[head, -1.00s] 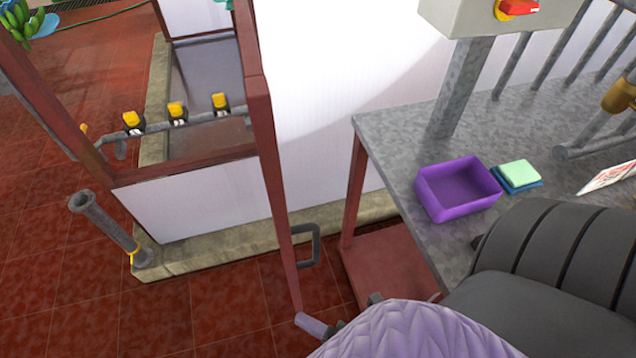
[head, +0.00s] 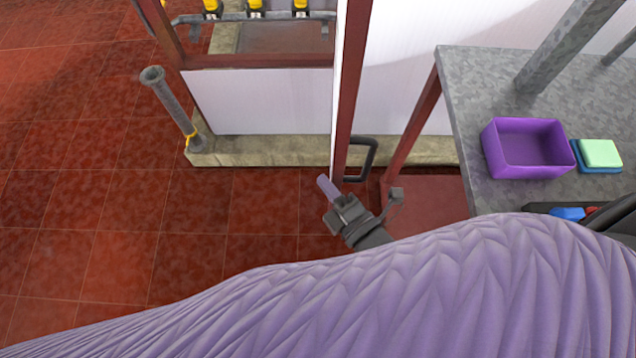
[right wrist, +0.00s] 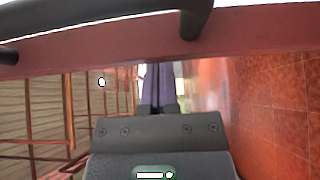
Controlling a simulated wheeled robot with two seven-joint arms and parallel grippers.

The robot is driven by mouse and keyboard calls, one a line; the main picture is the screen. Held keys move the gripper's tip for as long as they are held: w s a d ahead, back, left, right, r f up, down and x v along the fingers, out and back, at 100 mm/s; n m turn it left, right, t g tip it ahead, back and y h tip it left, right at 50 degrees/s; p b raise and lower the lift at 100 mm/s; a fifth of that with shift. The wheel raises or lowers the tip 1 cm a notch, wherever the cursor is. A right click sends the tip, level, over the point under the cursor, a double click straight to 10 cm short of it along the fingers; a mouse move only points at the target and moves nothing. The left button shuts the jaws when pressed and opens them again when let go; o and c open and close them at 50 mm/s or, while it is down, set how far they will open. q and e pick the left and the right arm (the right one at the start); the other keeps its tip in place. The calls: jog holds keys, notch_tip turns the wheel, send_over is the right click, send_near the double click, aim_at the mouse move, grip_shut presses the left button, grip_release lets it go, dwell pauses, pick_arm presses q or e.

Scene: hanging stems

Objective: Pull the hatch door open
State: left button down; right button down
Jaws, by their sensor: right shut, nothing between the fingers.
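The hatch door's red-brown edge bar (head: 352,85) runs upright in the head view, with white panel to its right. The door appears to stand out over the floor in front of the low sill; its exact angle is hard to tell. A dark bracket handle (head: 371,160) sits on the right side of the bar, near its lower end. My right gripper (head: 326,186) is shut and empty, with its purple fingers just left of the bar's lower end. In the right wrist view the handle (right wrist: 100,24) and red bar cross the top, above the fingers (right wrist: 162,82). Any contact is unclear. My left gripper is out of view.
A grey table (head: 470,120) stands at the right, holding a purple bin (head: 527,165) and a green and blue sponge stack (head: 601,155). A grey pipe post (head: 170,105) rises at the left by the concrete sill (head: 260,153). The red tiled floor at left is open.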

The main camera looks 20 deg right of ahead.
jog(key=shift+d, duration=0.2)
jog(key=shift+s+d, duration=0.1)
